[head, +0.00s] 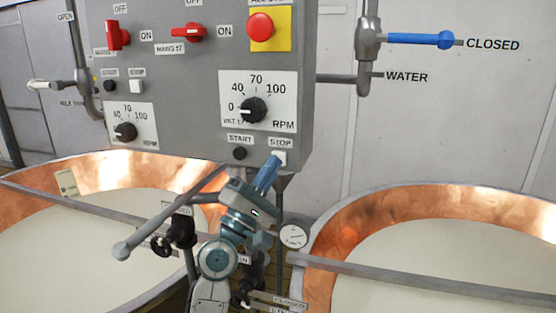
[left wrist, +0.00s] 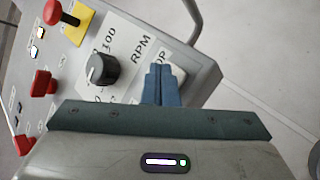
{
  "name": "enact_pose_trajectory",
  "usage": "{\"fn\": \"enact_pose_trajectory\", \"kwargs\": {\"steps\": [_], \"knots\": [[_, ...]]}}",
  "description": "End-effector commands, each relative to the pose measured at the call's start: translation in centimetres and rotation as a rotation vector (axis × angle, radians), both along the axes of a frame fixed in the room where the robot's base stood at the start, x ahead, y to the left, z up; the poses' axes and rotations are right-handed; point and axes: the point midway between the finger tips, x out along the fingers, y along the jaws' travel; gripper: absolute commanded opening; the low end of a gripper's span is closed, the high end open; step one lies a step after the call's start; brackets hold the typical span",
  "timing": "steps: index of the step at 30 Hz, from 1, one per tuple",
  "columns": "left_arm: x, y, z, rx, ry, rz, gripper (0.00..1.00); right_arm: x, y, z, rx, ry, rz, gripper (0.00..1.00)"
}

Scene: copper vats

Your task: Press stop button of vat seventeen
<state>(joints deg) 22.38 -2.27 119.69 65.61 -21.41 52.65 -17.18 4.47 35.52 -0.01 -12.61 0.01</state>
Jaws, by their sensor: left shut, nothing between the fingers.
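The grey control box has a vat 17 speed dial (head: 252,110) on a white RPM plate, which also shows in the left wrist view (left wrist: 102,68). Below the plate are a black START button (head: 239,153) and a pale STOP button (head: 281,158). My left gripper (head: 274,161) is shut and empty, its blue fingertips at the STOP button and partly covering it. My right gripper is not in view.
A red knob (head: 260,27) on a yellow plate and a red MAINS 17 switch (head: 189,33) sit higher on the box. Copper vats of pale liquid stand left (head: 100,165) and right (head: 345,218). A blue-handled water valve (head: 412,39) is upper right.

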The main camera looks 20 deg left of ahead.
Motion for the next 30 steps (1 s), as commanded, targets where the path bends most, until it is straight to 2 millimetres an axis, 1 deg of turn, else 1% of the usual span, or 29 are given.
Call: {"fn": "enact_pose_trajectory", "kwargs": {"steps": [23, 30], "knots": [[0.94, -0.02, 0.03, -0.001, -0.001, 0.000, 0.00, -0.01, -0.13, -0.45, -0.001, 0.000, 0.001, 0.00], [0.91, -0.03, 0.04, -0.001, -0.001, 0.000, 0.00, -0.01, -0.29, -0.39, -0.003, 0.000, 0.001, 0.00]]}}
